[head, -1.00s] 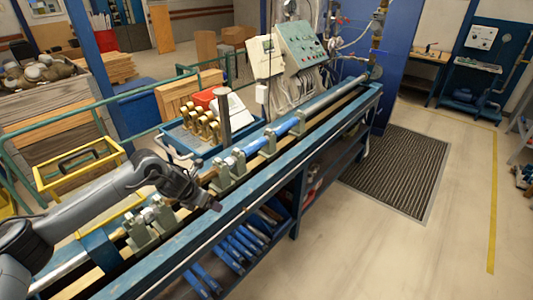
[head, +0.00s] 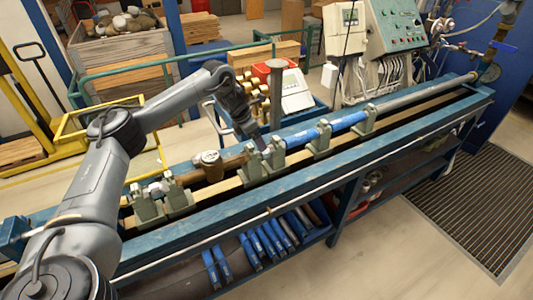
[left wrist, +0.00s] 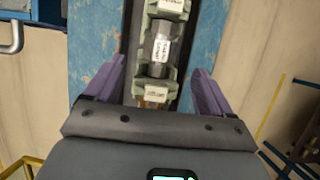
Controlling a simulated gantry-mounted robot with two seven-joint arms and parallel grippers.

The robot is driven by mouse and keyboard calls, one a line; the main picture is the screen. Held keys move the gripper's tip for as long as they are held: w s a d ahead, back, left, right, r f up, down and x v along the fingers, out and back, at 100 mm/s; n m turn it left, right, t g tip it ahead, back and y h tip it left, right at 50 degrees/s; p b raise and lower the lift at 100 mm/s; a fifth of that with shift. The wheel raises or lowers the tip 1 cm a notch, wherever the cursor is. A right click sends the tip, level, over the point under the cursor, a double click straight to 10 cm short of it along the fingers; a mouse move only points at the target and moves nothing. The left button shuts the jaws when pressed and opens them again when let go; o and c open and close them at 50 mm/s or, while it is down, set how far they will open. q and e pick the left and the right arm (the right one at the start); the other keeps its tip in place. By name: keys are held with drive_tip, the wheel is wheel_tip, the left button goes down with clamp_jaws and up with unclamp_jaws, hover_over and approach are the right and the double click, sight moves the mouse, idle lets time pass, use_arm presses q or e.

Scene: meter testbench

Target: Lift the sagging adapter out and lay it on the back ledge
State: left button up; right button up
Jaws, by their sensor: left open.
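A short grey adapter (left wrist: 160,47) with a white label lies between two labelled green supports, seen from above in the left wrist view. It looks roughly in line with the bench, but its sag cannot be judged from there. In the head view my gripper hides most of it. My left gripper (head: 259,143) is above these green supports (head: 265,160). In the left wrist view its purple fingers (left wrist: 154,88) are open and empty, one each side of the support row, with the adapter ahead between them. The back ledge is the blue rail (head: 300,127) behind the supports. My right gripper is not in view.
A brown meter (head: 207,166) sits left of the gripper, with more green supports (head: 163,200) beyond it. A blue pipe (head: 325,128) lies to the right. A grey post (head: 276,95) rises behind the gripper. Blue pieces (head: 265,240) fill the lower shelf.

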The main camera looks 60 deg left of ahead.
use_arm(q)
drive_tip(key=shift+b+x, duration=0.55)
drive_tip(key=shift+x, duration=2.7)
drive_tip(key=shift+w, duration=0.2)
drive_tip(key=shift+c, duration=0.5)
drive_tip(key=shift+r, duration=0.1)
drive_tip(key=c, duration=1.3)
